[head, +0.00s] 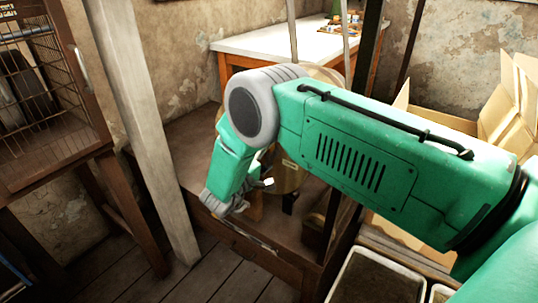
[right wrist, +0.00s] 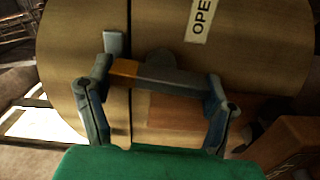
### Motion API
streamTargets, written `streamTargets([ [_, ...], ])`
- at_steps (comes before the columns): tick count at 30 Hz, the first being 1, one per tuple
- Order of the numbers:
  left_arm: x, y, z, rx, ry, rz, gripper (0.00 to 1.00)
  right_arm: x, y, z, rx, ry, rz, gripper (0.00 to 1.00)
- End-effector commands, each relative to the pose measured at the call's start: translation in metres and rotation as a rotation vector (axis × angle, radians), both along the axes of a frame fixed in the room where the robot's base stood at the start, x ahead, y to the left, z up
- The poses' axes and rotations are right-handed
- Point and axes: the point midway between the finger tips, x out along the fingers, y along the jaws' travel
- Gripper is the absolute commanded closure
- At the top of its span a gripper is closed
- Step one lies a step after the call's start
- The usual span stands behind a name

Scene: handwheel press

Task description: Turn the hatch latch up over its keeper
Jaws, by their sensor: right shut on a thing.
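The hatch is a brass-coloured drum (head: 290,178) on a wooden stand, mostly hidden behind my right arm in the head view. In the right wrist view the drum (right wrist: 70,30) fills the upper part, with a dark seam and a label reading "OPE", cut off at the edge. The latch (right wrist: 165,76), a dark bar with an orange end, lies nearly level across the seam. My right gripper (right wrist: 158,84) is shut on it, one finger at each end. A small grey block (right wrist: 114,43), perhaps the keeper, sits just above the orange end. My left gripper is not in view.
In the head view a wooden post (head: 150,130) and a wire cage (head: 40,90) stand left of my right gripper (head: 225,203). A white-topped table (head: 260,42) stands behind. Open cardboard boxes (head: 510,105) and trays (head: 370,275) are at the right.

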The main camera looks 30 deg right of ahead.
Motion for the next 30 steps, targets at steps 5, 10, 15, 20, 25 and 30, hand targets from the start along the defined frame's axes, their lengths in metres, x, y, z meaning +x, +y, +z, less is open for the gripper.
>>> streamTargets([
  [5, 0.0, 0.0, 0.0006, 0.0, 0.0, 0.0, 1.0, 0.0015, 0.0053, -0.0029, -0.018, 0.066, 0.012, 0.54],
  [10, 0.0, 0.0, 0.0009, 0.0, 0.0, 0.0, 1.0, 0.0015, 0.0053, -0.0034, -0.032, 0.099, 0.013, 0.54],
  [15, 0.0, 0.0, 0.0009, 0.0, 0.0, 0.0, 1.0, 0.0014, 0.0051, -0.0039, -0.036, 0.11, 0.013, 0.54],
  [20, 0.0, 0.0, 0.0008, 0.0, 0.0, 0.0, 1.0, 0.0012, 0.0049, -0.0045, -0.035, 0.111, 0.012, 0.55],
  [25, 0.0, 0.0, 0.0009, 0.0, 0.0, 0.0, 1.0, 0.001, 0.0047, -0.0048, -0.034, 0.111, 0.012, 0.15],
  [30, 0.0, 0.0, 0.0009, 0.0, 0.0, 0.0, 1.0, 0.0003, 0.0027, -0.0032, -0.037, 0.109, 0.008, 0.07],
])
